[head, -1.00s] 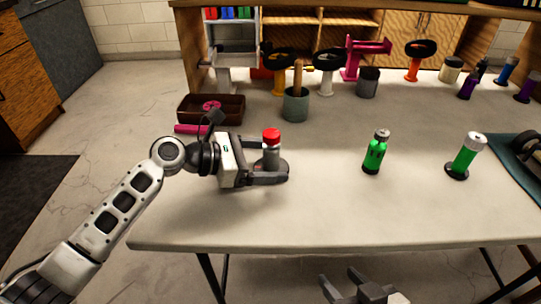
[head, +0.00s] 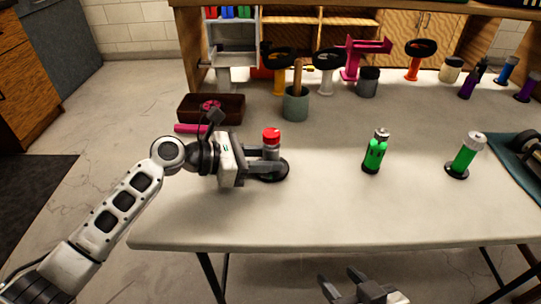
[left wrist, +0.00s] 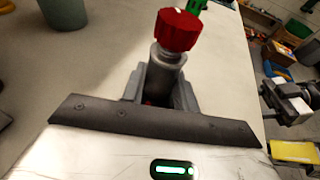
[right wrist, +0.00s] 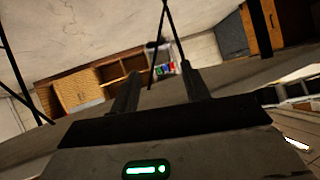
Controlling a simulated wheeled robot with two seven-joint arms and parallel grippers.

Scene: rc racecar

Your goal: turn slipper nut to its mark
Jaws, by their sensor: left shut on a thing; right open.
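A red ribbed knob (head: 271,136), which looks like the slipper nut, sits on top of a grey upright post (left wrist: 168,57) with a round dark base (head: 281,174). My left gripper (head: 271,157) is shut on the grey post, below the red knob. In the left wrist view its fingers (left wrist: 160,88) flank the post and the knob stands clear above them.
A grey-green cup (head: 295,105) with a wooden handle and a brown tray (head: 183,111) are behind. Stands and bottles line the back. The front middle of the table (head: 330,215) is clear.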

